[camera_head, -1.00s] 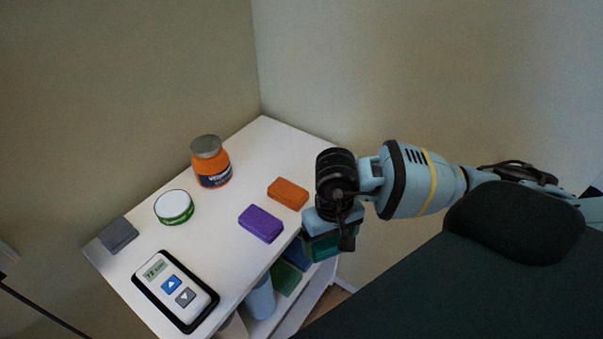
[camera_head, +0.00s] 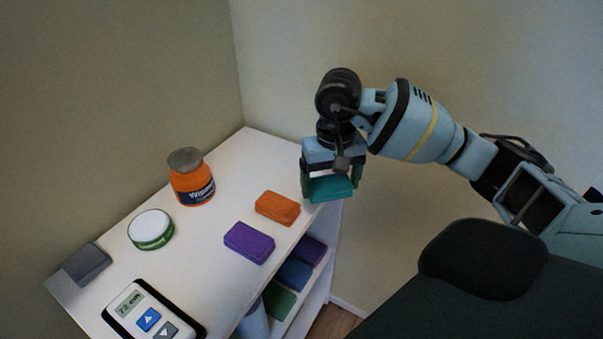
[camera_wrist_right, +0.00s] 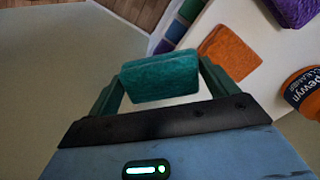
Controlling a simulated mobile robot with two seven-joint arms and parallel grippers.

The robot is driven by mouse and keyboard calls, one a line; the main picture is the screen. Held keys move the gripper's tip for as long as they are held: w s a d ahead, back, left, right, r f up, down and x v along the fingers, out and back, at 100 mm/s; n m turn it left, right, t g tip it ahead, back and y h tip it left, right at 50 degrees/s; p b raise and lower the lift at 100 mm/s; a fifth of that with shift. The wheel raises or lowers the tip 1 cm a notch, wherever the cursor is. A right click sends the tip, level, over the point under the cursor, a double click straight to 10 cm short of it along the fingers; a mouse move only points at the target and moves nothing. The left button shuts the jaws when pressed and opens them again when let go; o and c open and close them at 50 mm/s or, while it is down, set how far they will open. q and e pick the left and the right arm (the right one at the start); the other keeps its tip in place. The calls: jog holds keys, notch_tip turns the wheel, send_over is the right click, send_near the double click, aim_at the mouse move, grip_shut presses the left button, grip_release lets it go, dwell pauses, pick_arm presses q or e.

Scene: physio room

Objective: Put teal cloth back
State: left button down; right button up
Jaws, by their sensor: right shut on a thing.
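The teal cloth (camera_head: 331,188) is a folded block held between the fingers of my right gripper (camera_head: 330,182). In the head view it is at the right edge of the white shelf top (camera_head: 222,210), to the right of the orange cloth (camera_head: 278,207); whether it touches the top I cannot tell. In the right wrist view the teal cloth (camera_wrist_right: 160,77) sits between both fingers, with the orange cloth (camera_wrist_right: 228,52) beyond it to the right. My left gripper is not in view.
A purple cloth (camera_head: 249,242), an orange wipes jar (camera_head: 191,178), a round green-and-white tin (camera_head: 151,229), a grey block (camera_head: 87,264) and a display device (camera_head: 147,315) stand on the top. Folded cloths, including a blue one (camera_head: 294,274), lie on the shelf below. A dark padded surface (camera_head: 450,300) is at right.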

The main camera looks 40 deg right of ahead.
jog(key=w, duration=0.6)
jog(key=w+f, duration=0.1)
jog(key=w, duration=0.2)
jog(key=shift+a, duration=0.2)
jog(key=shift+w, duration=0.1)
jog(key=shift+w+f+p, duration=0.15)
jog(key=shift+f+p, duration=0.3)
jog(key=shift+f, duration=1.25)
jog(key=shift+f, duration=0.2)
jog(key=o, duration=0.8)
notch_tip(320, 180, up, 12)
jog(key=shift+r, duration=0.2)
